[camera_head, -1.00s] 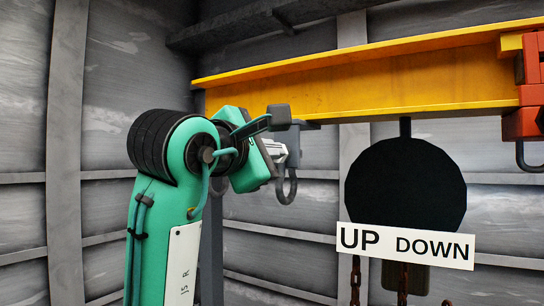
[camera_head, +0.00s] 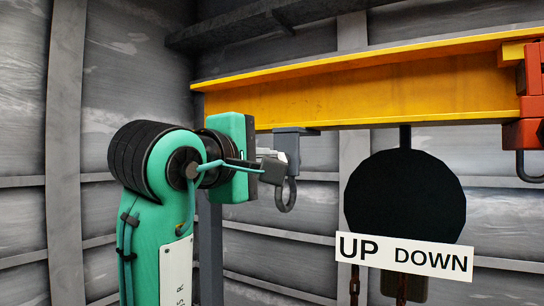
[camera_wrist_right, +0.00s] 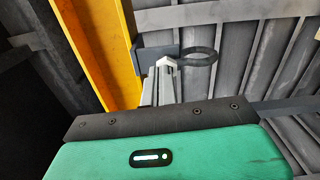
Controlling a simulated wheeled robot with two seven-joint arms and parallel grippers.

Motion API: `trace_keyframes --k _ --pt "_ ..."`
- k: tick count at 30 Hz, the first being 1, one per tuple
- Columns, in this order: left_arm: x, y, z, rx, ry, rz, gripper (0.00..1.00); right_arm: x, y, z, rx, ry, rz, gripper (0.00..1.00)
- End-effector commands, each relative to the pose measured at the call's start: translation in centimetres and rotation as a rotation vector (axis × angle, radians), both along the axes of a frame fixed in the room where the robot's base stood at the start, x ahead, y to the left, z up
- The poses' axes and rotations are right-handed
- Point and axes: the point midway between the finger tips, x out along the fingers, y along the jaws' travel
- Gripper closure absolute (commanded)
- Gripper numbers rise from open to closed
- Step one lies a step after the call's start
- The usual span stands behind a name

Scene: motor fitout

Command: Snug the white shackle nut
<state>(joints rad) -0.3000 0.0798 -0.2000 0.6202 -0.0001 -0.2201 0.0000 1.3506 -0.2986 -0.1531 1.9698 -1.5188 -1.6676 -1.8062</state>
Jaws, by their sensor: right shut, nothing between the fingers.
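A grey shackle (camera_head: 286,196) hangs from a grey bracket (camera_head: 290,134) under the left end of the yellow beam. My right gripper (camera_head: 277,156) is shut and empty. Its silver fingers point right, at the bracket and the top of the shackle. In the right wrist view the fingers (camera_wrist_right: 163,72) end close to the shackle ring (camera_wrist_right: 202,57) and bracket (camera_wrist_right: 155,52). I cannot tell whether they touch. The white nut cannot be told apart from the pale fingertips. My left gripper is not in view.
The yellow beam (camera_head: 380,90) runs across the top right, with a red block (camera_head: 525,132) at its right end. A dark round hoist body (camera_head: 405,190) with an UP DOWN sign (camera_head: 405,257) and chains hangs below it. Grey ribbed walls stand behind.

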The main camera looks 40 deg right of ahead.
Motion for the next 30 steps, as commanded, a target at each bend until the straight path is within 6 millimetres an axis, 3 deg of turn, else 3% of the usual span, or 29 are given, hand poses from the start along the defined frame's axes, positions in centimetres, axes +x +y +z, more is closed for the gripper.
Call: trace_keyframes --k 7,21,30 --pt "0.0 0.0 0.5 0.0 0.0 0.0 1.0 0.4 -0.8 0.0 0.022 -0.05 -0.002 1.0" --pt "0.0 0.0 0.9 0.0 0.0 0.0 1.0 2.4 -5.7 0.0 0.02 -0.049 -0.001 1.0" --pt "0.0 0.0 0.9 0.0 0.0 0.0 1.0 2.7 -6.4 0.0 0.02 -0.049 0.0 1.0"
